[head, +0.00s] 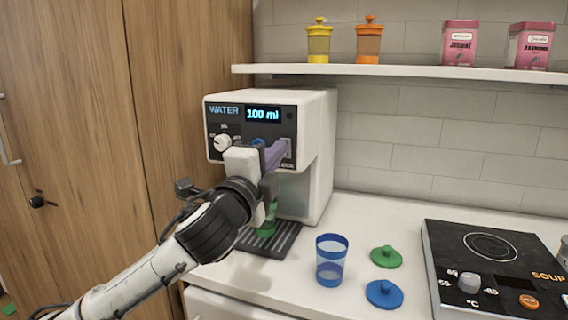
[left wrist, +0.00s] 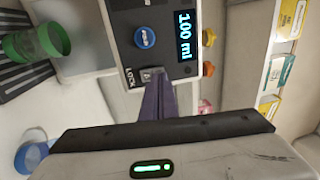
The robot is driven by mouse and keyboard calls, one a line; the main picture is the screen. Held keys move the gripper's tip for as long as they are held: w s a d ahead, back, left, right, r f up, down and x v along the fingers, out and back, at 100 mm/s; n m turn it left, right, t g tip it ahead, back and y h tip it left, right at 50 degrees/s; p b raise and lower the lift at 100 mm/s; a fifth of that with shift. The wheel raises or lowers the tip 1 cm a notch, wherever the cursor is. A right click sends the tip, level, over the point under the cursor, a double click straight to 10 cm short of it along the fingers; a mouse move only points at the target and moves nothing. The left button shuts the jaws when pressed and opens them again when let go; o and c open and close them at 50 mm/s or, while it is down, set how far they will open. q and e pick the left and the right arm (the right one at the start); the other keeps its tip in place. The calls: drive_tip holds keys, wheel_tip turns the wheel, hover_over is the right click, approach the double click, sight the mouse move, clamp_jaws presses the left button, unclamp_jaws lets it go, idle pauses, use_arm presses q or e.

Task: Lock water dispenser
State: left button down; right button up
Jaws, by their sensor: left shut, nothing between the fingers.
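The white water dispenser (head: 318,130) stands against the wall, and its display (head: 263,114) reads 100 ml. A white knob (head: 222,142) is on the left of its front panel. My left gripper (head: 280,152) is shut and empty, with its fingertips at the right side of the panel. In the left wrist view the purple fingertips (left wrist: 154,84) are at the small switch (left wrist: 150,73) beside the word LOCK, touching or nearly so. A blue button (left wrist: 144,37) is above it. A green cup (left wrist: 36,42) is at the drip tray (head: 282,240). My right gripper is not in view.
A blue cup (head: 331,260), a green lid (head: 386,257) and a blue lid (head: 385,294) are on the white counter. A black soup cooker (head: 500,255) stands at right. A shelf (head: 400,74) with jars and pink tins is above. Wooden cabinet doors (head: 70,120) are at left.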

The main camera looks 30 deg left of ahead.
use_arm(q)
drive_tip(key=shift+x, duration=0.85)
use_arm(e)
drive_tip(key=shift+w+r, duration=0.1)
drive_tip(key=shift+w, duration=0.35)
use_arm(q)
drive_tip(key=shift+s, duration=0.1)
